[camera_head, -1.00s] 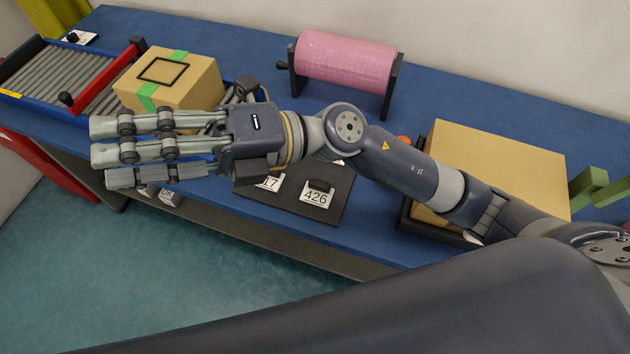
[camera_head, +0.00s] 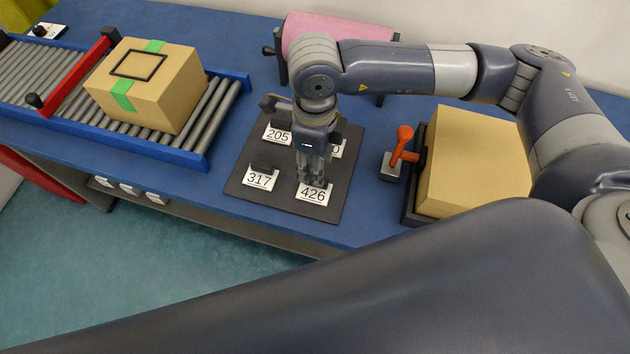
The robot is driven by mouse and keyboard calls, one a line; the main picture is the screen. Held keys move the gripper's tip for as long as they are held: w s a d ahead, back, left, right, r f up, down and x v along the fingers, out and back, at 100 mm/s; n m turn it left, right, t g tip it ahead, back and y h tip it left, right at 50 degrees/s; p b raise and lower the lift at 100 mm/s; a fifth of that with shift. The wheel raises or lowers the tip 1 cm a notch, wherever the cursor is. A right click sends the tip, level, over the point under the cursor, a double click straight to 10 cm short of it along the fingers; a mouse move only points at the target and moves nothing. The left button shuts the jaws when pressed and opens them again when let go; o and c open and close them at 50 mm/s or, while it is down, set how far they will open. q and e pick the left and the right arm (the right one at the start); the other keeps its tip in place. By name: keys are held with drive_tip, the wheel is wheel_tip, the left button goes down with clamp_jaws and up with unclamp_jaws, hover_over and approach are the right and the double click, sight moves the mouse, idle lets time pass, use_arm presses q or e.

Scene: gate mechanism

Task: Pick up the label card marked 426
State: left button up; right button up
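The label card marked 426 (camera_head: 313,195) is a white card at the front right of a dark board (camera_head: 240,183) on the blue table. My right gripper (camera_head: 312,182) points down from above, its fingertips right at the back edge of this card. The fingers look close together and hide the card's upper part, so I cannot tell whether they grip it. My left gripper is not in view.
Cards marked 317 (camera_head: 261,179) and 205 (camera_head: 277,136) share the board, with another partly hidden card (camera_head: 337,147). A cardboard box (camera_head: 150,90) sits on a roller conveyor (camera_head: 207,118) at left. A red-orange lever (camera_head: 402,143) and a large box (camera_head: 470,160) stand at right.

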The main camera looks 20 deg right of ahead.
sight(314, 189)
drive_tip(key=shift+f, duration=0.8)
drive_tip(key=f, duration=0.1)
drive_tip(key=f+p, duration=0.2)
drive_tip(key=f, duration=0.1)
drive_tip(key=shift+w+d+f, duration=0.1)
drive_tip(key=shift+w+d, duration=0.15)
drive_tip(key=shift+f, duration=0.6)
clamp_jaws()
